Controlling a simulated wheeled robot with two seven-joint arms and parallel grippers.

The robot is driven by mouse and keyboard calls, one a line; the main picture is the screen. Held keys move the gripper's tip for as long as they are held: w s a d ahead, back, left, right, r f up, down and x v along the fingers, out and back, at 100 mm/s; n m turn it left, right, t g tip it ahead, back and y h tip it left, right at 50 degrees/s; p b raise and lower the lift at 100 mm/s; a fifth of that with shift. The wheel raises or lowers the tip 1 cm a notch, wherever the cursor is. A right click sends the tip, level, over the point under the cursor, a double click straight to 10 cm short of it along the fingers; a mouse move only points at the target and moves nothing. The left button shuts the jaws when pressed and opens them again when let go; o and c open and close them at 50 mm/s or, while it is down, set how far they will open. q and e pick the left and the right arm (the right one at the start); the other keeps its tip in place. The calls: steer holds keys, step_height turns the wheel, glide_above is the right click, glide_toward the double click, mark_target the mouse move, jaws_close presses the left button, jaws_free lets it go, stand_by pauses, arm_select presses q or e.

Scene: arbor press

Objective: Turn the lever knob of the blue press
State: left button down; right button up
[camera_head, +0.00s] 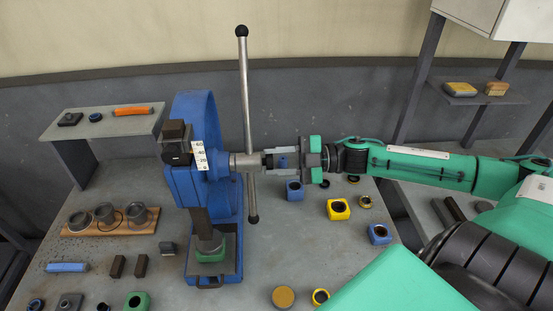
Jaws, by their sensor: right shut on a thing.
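The blue press (197,110) stands upright on the table, with a white scale plate on its front. Its long metal lever (246,90) stands nearly vertical on the press's right side. It has a black ball at the top (241,31) and another at the bottom (252,219). A grey round hub (243,161) joins the lever to the press. My right gripper (268,160) reaches in from the right at hub height and is shut on the hub end. The fingertips' exact contact is small and partly hidden. A green block (211,250) sits under the ram. My left gripper is not in view.
Blue (294,190) and yellow (338,210) bored blocks lie below my right arm. A wooden rack (84,230) with several metal cups stands at left, below a small shelf (85,124). Another shelf (480,97) is at upper right.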

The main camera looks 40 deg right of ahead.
steer(key=n+b, duration=0.3)
steer(key=n, duration=0.5)
steer(key=shift+f, duration=0.2)
steer(key=shift+n, duration=0.4)
steer(key=o, duration=1)
steer(key=shift+c, duration=0.2)
steer(key=shift+s, duration=0.1)
